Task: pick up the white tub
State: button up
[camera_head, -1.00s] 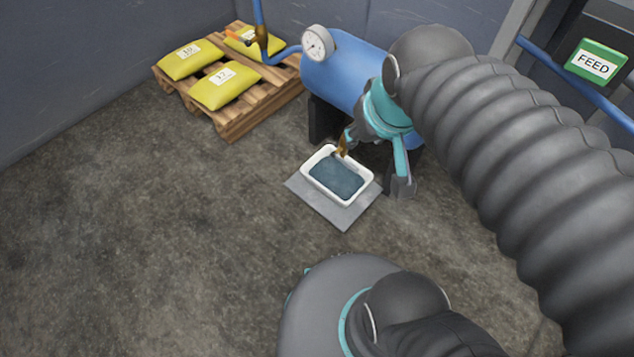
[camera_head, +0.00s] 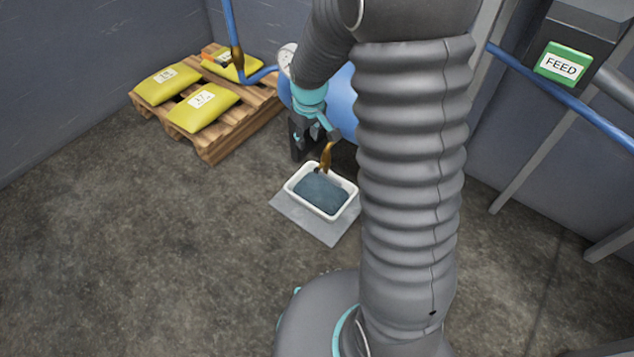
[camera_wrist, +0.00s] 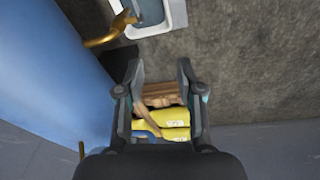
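The white tub (camera_head: 309,204) is a rectangular tub with dark blue contents that look like liquid. It stands upright on a grey floor plate (camera_head: 328,233), below a brass tap (camera_head: 326,157). In the wrist view part of the tub (camera_wrist: 174,17) shows at the top edge, beyond the fingertips, beside the brass tap (camera_wrist: 101,41). My gripper (camera_head: 313,139) is above and behind the tub, apart from it. In the wrist view the fingers of my gripper (camera_wrist: 158,72) are spread with nothing between them.
A blue tank (camera_head: 342,98) stands behind the tub, close to my gripper; it fills the left of the wrist view (camera_wrist: 50,70). A wooden pallet (camera_head: 213,148) with yellow bags (camera_head: 204,106) is at the back left. A green FEED sign (camera_head: 563,64) is at right. The floor at left is clear.

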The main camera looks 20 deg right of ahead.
jog(key=w+f, duration=0.1)
jog(key=f, duration=1.1)
jog(key=w+f+n+g, duration=0.1)
jog(key=f, duration=1.1)
jog(key=w+f+n+g+b, duration=0.1)
jog(key=f, duration=1.2)
jog(key=shift+w+d, duration=0.15)
jog(key=shift+w, duration=0.1)
grip_shut()
